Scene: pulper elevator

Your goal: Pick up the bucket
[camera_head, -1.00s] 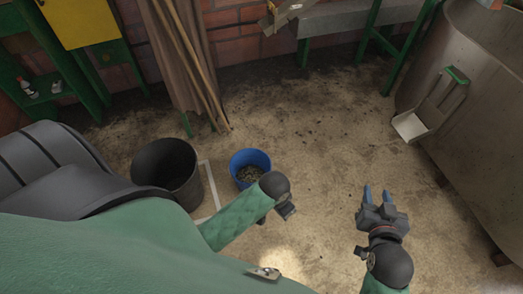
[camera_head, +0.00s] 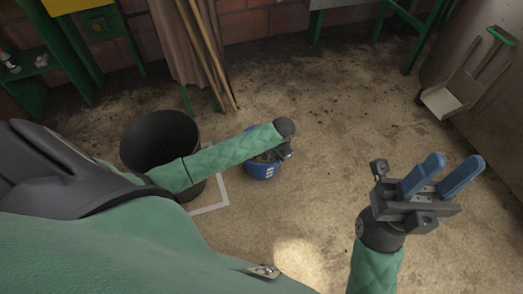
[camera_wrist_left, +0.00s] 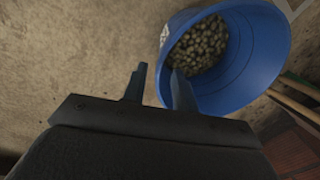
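The blue bucket (camera_head: 262,173) stands on the floor near the middle of the head view, partly hidden by my left forearm and gripper. In the left wrist view the bucket (camera_wrist_left: 262,55) holds many small greenish-brown pieces. My left gripper (camera_wrist_left: 158,72) is open; one finger overlaps the bucket's near rim and the other is outside it, with a gap between them. Contact with the rim cannot be told. In the head view my left gripper sits above the bucket's right side, its fingertips hidden. My right gripper (camera_head: 441,172) is open and empty, right of the bucket.
A black bin (camera_head: 158,143) stands left of the bucket, beside a pale floor marking (camera_head: 210,207). Wooden poles (camera_head: 212,60) lean behind. A dustpan (camera_head: 443,101) rests by the metal tank (camera_head: 462,45) at right. The floor between bucket and tank is clear.

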